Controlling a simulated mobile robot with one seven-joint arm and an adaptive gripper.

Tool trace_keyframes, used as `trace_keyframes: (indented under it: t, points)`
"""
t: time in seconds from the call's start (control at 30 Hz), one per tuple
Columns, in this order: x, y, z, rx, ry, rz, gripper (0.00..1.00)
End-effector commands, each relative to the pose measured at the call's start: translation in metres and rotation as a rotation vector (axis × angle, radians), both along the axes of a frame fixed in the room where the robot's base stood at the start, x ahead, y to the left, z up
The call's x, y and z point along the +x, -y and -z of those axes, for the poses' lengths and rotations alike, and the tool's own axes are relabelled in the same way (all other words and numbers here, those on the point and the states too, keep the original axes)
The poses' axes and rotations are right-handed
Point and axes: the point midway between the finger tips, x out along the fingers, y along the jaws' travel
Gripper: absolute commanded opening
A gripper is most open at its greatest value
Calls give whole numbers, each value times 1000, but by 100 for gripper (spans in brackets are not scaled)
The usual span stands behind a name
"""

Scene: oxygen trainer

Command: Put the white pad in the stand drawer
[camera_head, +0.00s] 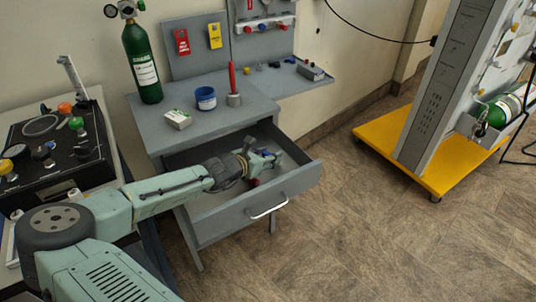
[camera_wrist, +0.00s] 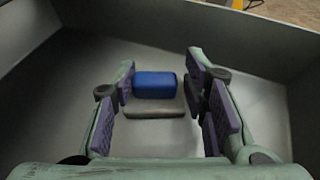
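My gripper (camera_head: 266,158) is inside the open stand drawer (camera_head: 235,220). In the wrist view, my gripper (camera_wrist: 163,78) has its fingers apart, with purple pads facing each other. Between them lies a flat pale grey pad (camera_wrist: 155,108) with a blue block-shaped part (camera_wrist: 155,85) at its far side. Both appear low against the drawer floor, with a gap to the right finger. Whether the left finger touches the blue part is unclear. I cannot tell for sure that this is the white pad. In the head view my fingers partly hide it.
A black control panel (camera_head: 55,150) is at left. A yellow-based cart (camera_head: 400,165) stands right. Floor in front is clear.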

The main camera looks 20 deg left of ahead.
Motion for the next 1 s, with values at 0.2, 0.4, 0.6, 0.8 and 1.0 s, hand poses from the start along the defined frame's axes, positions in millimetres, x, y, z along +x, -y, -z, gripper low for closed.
trace_keyframes:
  t: [0.2,0.4,0.6,0.8,1.0]
  points:
    - [0,0,0,0,0,0,55]
    - [0,0,0,0,0,0,60]
    - [-1,-1,-1,1,0,0,60]
    - [-23,-8,-8,4,0,-1,60]
    - [-62,-21,-25,5,1,-2,60]
